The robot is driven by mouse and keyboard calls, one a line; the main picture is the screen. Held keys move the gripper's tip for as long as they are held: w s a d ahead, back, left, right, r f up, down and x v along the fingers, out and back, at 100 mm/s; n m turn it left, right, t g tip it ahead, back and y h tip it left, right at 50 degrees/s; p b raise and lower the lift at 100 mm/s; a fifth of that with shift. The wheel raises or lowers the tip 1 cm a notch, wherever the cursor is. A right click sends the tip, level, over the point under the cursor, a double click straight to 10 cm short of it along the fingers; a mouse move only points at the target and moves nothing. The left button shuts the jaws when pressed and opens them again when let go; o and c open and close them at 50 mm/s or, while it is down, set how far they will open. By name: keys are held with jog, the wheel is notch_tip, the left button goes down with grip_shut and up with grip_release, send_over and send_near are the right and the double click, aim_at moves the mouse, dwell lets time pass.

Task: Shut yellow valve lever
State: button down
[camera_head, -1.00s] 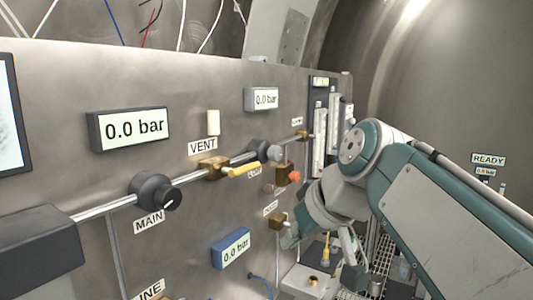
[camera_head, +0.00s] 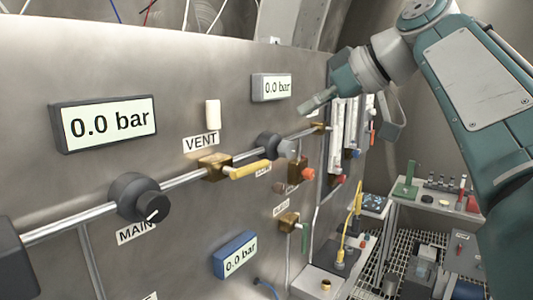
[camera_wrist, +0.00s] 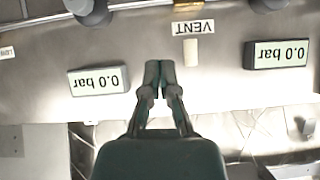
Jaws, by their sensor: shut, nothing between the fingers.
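The yellow valve lever (camera_head: 250,170) sits on a brass valve body (camera_head: 214,166) on the pipe, below the VENT label (camera_head: 201,142). It points right, roughly along the pipe. In the wrist view, which is upside down, the shut fingertips (camera_wrist: 160,68) show near the VENT label (camera_wrist: 193,28). The brass body (camera_wrist: 187,4) is cut by the top edge there; I cannot make out the lever.
A black MAIN knob (camera_head: 139,197) and a grey round fitting (camera_head: 273,146) sit on the same pipe. A white peg (camera_head: 213,114) sticks out above VENT. A brass valve with a red-orange knob (camera_head: 303,174) lies right of the lever. A bench (camera_head: 440,205) stands beyond.

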jog(key=shift+a, duration=0.1)
send_over(246, 167)
jog(key=w+d, duration=0.2)
jog(key=d, duration=0.2)
notch_tip(246, 167, down, 6)
jog(key=shift+s+a+f, duration=0.1)
jog(key=shift+a+f, duration=0.15)
jog(key=shift+f, duration=0.65)
jog(key=shift+a+f, duration=0.2)
jog(key=shift+f, duration=0.7)
